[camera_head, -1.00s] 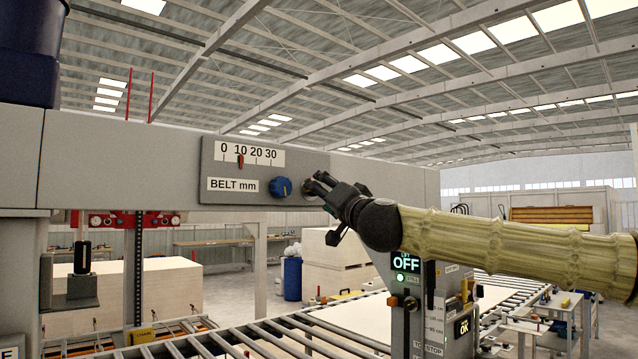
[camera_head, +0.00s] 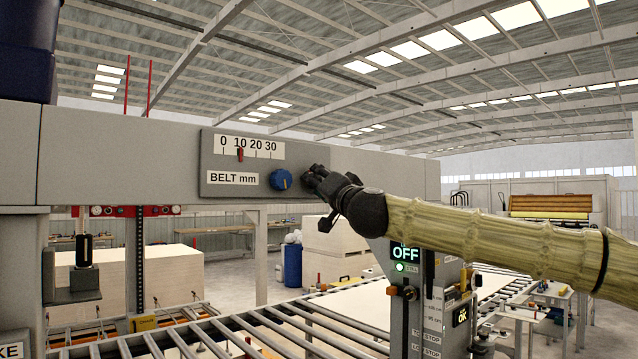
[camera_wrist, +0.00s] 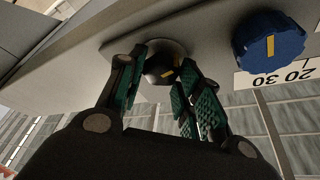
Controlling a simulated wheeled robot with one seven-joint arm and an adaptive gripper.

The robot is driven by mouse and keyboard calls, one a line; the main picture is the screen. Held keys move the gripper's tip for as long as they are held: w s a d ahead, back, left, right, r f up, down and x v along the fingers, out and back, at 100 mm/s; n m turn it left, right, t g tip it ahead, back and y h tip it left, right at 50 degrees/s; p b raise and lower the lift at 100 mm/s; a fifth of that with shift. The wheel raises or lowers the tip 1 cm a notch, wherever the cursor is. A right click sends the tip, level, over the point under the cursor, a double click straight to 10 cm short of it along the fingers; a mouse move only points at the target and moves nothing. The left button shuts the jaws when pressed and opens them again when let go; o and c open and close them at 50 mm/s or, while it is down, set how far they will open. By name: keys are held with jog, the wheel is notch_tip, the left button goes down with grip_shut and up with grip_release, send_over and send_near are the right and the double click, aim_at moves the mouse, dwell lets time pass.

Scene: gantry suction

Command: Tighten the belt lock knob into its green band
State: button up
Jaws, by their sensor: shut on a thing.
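The belt lock knob (camera_wrist: 158,64) is a dark round knob with a yellow mark, on a pale round base on the grey panel (camera_head: 213,146). My gripper (camera_wrist: 160,75) is shut on it, with one green-padded finger on each side in the wrist view. In the head view my gripper (camera_head: 310,178) meets the panel's right end and hides the knob. I cannot make out a green band in either view.
A blue knob (camera_head: 281,179) sits just left of my gripper; it also shows in the wrist view (camera_wrist: 270,40). Above it is the BELT mm scale (camera_head: 248,147), with a red pointer near 10. A lit OFF display (camera_head: 405,254) stands below my arm, above roller conveyors (camera_head: 230,335).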

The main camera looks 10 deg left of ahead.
jog(key=shift+m, duration=0.4)
jog(key=shift+r+m+h+p, duration=0.15)
jog(key=shift+m+h, duration=0.65)
jog(key=shift+m, duration=0.8)
jog(key=shift+f+m+h+p, duration=0.15)
jog(key=shift+m+h, duration=0.65)
jog(key=shift+m, duration=0.8)
jog(key=o, duration=1)
jog(key=shift+s, duration=0.15)
jog(key=v, duration=1.1)
jog(key=shift+s+d+r, duration=0.1)
jog(key=shift+s+d, duration=0.1)
jog(key=shift+d, duration=0.15)
